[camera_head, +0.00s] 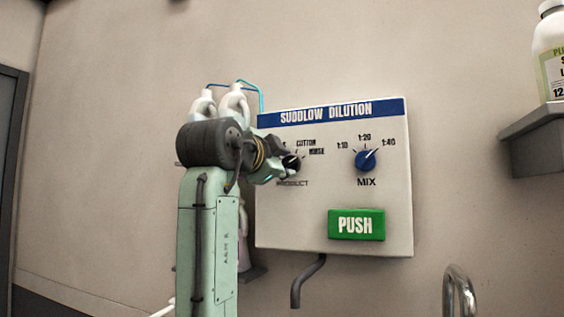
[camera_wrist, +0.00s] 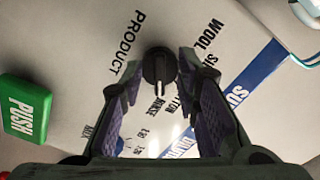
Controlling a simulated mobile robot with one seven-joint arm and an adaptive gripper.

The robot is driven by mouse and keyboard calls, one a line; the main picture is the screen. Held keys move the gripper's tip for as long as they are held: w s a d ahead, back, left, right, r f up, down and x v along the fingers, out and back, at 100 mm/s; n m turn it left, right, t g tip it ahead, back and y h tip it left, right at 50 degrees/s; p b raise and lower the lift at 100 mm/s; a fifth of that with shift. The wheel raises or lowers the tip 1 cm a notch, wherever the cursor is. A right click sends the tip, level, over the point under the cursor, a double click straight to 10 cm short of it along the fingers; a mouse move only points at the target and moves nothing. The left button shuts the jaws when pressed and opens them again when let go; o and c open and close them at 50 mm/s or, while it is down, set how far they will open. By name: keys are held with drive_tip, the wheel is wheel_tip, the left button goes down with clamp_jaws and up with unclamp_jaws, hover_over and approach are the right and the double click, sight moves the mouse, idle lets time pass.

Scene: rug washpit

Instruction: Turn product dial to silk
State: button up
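The product dial (camera_wrist: 159,66) is a round black knob with a white pointer mark. In the wrist view the mark points down toward the word RINSE. The letters SI, probably of SILK, show to its right, partly hidden by a finger. My gripper (camera_wrist: 160,74) is open, with one finger on each side of the dial and narrow gaps visible. In the head view my gripper (camera_head: 283,168) is at the panel's left part. It covers some of the dial (camera_head: 291,162) and the labels left of COTTON.
The white dilution panel (camera_head: 335,225) is on the wall. It also carries a blue mix dial (camera_head: 365,160) and a green PUSH button (camera_head: 356,225). White bottles (camera_head: 233,104) with blue tubes stand behind my arm. A grey shelf (camera_head: 535,125) with a bottle is at right.

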drive_tip(key=shift+c, duration=0.5)
clamp_jaws()
drive_tip(key=shift+n, duration=0.3)
drive_tip(key=n, duration=0.3)
drive_tip(key=shift+d+f+n, duration=0.1)
drive_tip(key=shift+n, duration=0.2)
drive_tip(key=n, duration=0.3)
drive_tip(key=shift+d+n, duration=0.1)
drive_tip(key=shift+n, duration=0.2)
drive_tip(key=n, duration=0.4)
drive_tip(key=shift+s+d+n, duration=0.1)
drive_tip(key=shift+n, duration=1.8)
